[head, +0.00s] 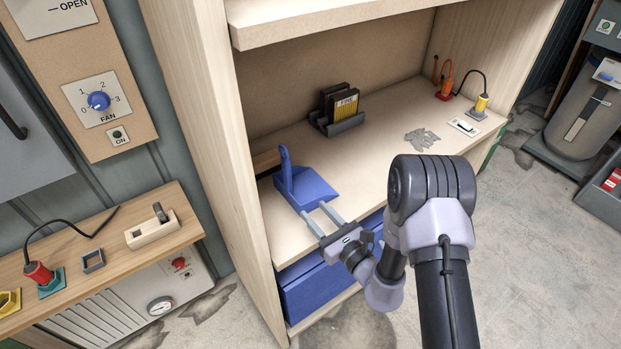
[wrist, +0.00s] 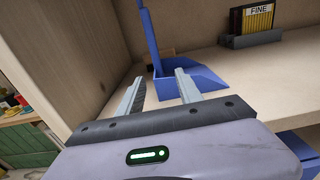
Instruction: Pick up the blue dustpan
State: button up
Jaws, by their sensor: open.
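The blue dustpan (head: 309,187) rests on the wooden shelf near its left side wall, with its handle standing upright at the left. In the wrist view the dustpan (wrist: 200,78) lies just beyond the fingertips, its upright handle cut off by the top edge. My gripper (head: 321,218) is open and empty at the shelf's front edge. Its fingers point toward the dustpan's near side. In the wrist view my gripper (wrist: 160,85) has its two fingers apart, the right fingertip overlapping the pan in the picture. I cannot tell whether they touch.
A dark holder with a box marked FINE (head: 342,108) stands further back on the shelf (head: 380,145). A grey flat patch (head: 422,137), a switch (head: 464,127) and a yellow plug (head: 481,104) lie to the right. Blue bins (head: 312,290) sit below. The shelf's left wall (head: 215,130) is close.

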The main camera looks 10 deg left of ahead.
aim_at(290, 188)
jog(key=b+x, duration=0.1)
jog(key=x, duration=0.3)
jog(key=b+x, duration=0.1)
jog(key=x, duration=0.3)
jog(key=b+x, duration=0.1)
jog(key=x, duration=0.4)
jog(key=shift+s+a+r, duration=0.15)
jog(key=shift+s+a, duration=0.1)
jog(key=shift+a, duration=0.1)
grip_shut()
